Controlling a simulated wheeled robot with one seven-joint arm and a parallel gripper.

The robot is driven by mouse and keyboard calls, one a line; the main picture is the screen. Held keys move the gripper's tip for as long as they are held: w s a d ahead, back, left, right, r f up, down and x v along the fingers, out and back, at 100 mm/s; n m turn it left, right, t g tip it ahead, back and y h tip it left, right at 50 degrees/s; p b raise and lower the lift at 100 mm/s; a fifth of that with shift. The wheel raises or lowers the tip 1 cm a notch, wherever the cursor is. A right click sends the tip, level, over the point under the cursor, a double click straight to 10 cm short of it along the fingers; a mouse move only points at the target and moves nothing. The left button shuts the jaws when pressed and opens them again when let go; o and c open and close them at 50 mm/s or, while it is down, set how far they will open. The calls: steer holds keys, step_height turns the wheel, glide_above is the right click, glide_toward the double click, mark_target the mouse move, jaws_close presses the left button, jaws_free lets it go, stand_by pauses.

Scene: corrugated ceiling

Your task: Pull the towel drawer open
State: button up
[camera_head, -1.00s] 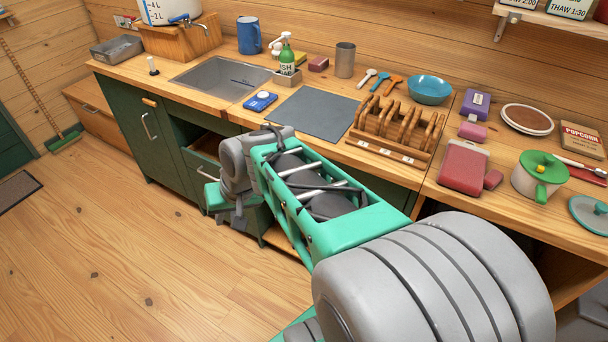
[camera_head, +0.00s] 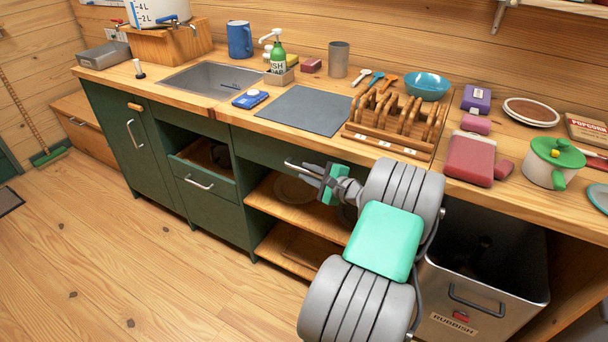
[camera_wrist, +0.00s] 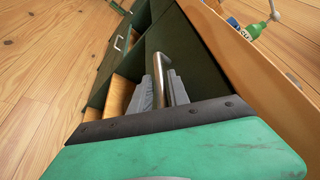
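A shut dark green drawer (camera_head: 262,150) lies under the counter, right of the sink, with a metal bar handle (camera_head: 300,168). No label shows to confirm it as the towel drawer. My gripper (camera_head: 325,178) is at the right part of this handle. In the wrist view the handle (camera_wrist: 160,72) runs between the two grey fingers of my gripper (camera_wrist: 162,88). The fingers stand on either side of the bar, with a small gap seeming to show. The drawer's inside is hidden.
Another drawer (camera_head: 205,182), left of mine, stands partly open with something dark inside. Open shelves (camera_head: 290,205) with plates lie below the handle. A rubbish bin (camera_head: 480,310) stands at right. The counter (camera_head: 300,142) above holds a toast rack (camera_head: 392,125).

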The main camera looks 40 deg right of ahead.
steer(key=shift+w+f, duration=0.1)
steer(key=shift+w, duration=0.45)
jaws_close()
stand_by(1.0)
